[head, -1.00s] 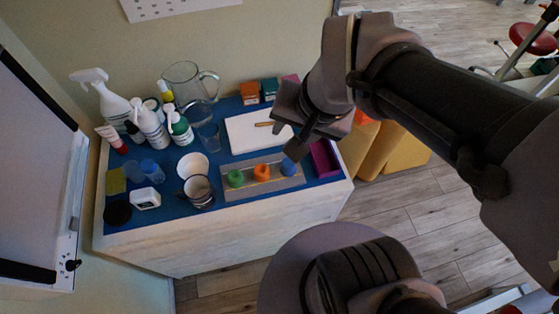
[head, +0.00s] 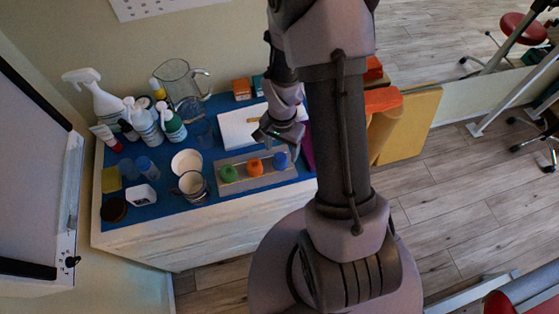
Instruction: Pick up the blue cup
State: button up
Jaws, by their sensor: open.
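A small blue cup-like piece (head: 280,160) stands at the right end of a grey board (head: 240,186) on the blue-topped cabinet. An orange piece (head: 255,168) and a green piece (head: 229,174) stand in a row to its left on the board. My gripper (head: 280,141) is open and empty, pointing down just above and behind the blue piece in the picture. I cannot tell how high it is above it. Two bluish see-through vessels (head: 147,166) stand at the left of the cabinet top.
A glass jug (head: 180,82), bottles (head: 143,123) and a spray bottle (head: 97,96) stand at the back left. My arm hides the cabinet's right end.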

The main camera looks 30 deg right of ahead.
aim_at(280, 157)
notch_tip(280, 157, down, 5)
jog(key=shift+w+a+f+b, duration=0.1)
jog(key=shift+a+f+b, duration=0.05)
jog(key=shift+b, duration=0.9)
jog(key=shift+c, duration=0.5)
grip_shut()
jog(key=shift+r, duration=0.25)
